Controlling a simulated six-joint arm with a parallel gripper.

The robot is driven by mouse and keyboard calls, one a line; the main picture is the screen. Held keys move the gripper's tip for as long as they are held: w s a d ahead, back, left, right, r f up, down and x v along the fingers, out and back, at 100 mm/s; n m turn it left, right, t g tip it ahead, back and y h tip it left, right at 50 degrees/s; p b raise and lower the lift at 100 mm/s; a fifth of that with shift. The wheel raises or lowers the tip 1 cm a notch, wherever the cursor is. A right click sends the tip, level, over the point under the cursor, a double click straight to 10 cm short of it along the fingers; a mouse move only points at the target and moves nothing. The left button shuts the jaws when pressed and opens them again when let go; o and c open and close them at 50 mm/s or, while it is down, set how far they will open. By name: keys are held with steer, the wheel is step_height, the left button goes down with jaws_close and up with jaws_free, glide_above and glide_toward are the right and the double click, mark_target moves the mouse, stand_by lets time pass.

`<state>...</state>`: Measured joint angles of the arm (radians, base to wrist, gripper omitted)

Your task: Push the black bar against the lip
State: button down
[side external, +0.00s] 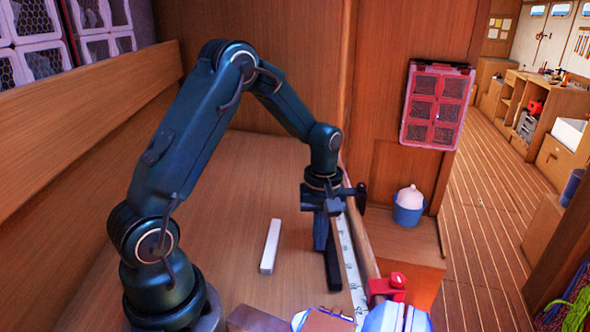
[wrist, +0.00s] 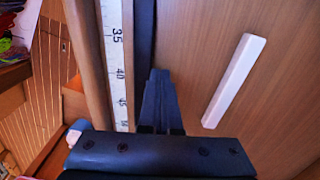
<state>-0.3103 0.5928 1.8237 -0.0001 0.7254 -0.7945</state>
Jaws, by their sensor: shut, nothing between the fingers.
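The black bar (side external: 333,268) lies lengthwise on the wooden bench top, close beside a white ruler strip (side external: 352,266). The wooden lip (side external: 361,238) runs along the bench edge on the ruler's far side. In the wrist view the bar (wrist: 144,35) runs alongside the ruler (wrist: 116,60), with the lip (wrist: 88,50) to their left. My gripper (side external: 320,247) is shut and empty, pointing down at the bar's left side. In the wrist view its fingertips (wrist: 159,74) overlap the bar's right edge; I cannot tell whether they touch it. The fingers hide part of the bar.
A white bar (side external: 270,246) lies on the bench to the left, also in the wrist view (wrist: 234,80). A red clamp (side external: 388,287) sits on the lip's near end. Blue-and-white bundles (side external: 395,318) lie at the front. Bench between the white bar and my gripper is clear.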

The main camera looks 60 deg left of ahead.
mark_target(339, 251)
steer(key=shift+w, duration=0.1)
steer(key=shift+w+d, duration=0.3)
steer(key=shift+w, duration=0.2)
steer(key=shift+w+d, duration=0.3)
steer(key=shift+w, duration=0.2)
steer(key=shift+w, duration=0.1)
steer(key=shift+w+d, duration=0.35)
steer(key=shift+w, duration=0.35)
steer(key=shift+s+a+r, duration=0.1)
steer(key=shift+s+a, duration=0.25)
steer(key=shift+s, duration=0.3)
steer(key=shift+r, duration=3.45)
